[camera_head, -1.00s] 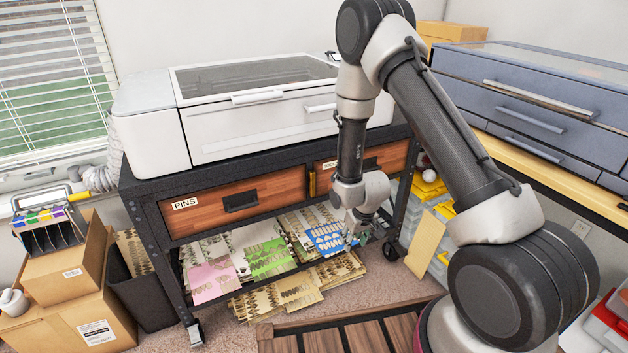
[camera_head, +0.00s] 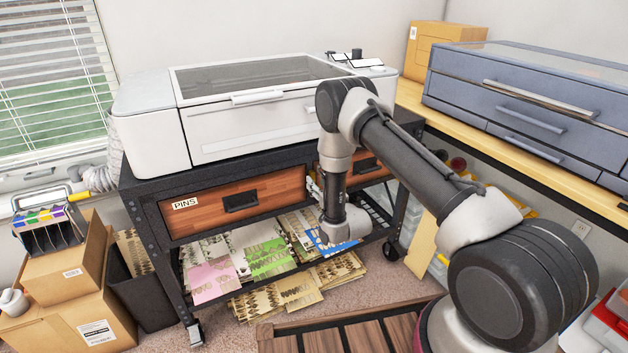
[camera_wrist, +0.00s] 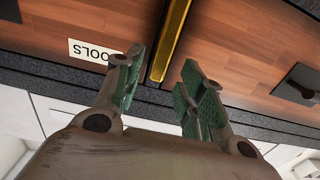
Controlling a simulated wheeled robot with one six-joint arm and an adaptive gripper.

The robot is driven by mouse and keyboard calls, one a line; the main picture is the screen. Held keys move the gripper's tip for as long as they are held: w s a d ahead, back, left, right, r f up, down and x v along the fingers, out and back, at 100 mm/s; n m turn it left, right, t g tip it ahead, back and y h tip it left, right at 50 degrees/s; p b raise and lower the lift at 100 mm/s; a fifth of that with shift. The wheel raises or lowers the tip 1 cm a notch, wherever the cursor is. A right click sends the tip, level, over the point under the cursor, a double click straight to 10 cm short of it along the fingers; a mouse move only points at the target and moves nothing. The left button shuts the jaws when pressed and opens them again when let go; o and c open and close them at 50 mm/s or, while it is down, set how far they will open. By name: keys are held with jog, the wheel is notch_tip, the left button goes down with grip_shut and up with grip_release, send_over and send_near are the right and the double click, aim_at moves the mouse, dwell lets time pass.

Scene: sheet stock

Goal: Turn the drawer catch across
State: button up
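The drawer catch (camera_wrist: 170,40) is a slim yellow bar, standing upright along the dark post between two wooden drawers. In the wrist view, which is upside down, its near end lies between the fingers of my gripper (camera_wrist: 156,72). The fingers have green pads and are open, one on each side of the bar; I cannot tell if either touches it. In the head view my gripper (camera_head: 313,189) is at the post and hides the catch. The PINS drawer (camera_head: 215,207) and the TOOLS drawer (camera_head: 363,171) are shut.
A white machine (camera_head: 235,115) stands on the black cart above the drawers. Patterned sheets (camera_head: 265,258) lie on the shelf below. Cardboard boxes (camera_head: 75,300) are at left, and a blue-grey drawer cabinet (camera_head: 520,100) is at right. A slatted wooden surface (camera_head: 345,330) is in front.

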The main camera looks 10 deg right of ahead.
aim_at(313, 178)
jog(key=shift+x, duration=1.65)
grip_shut()
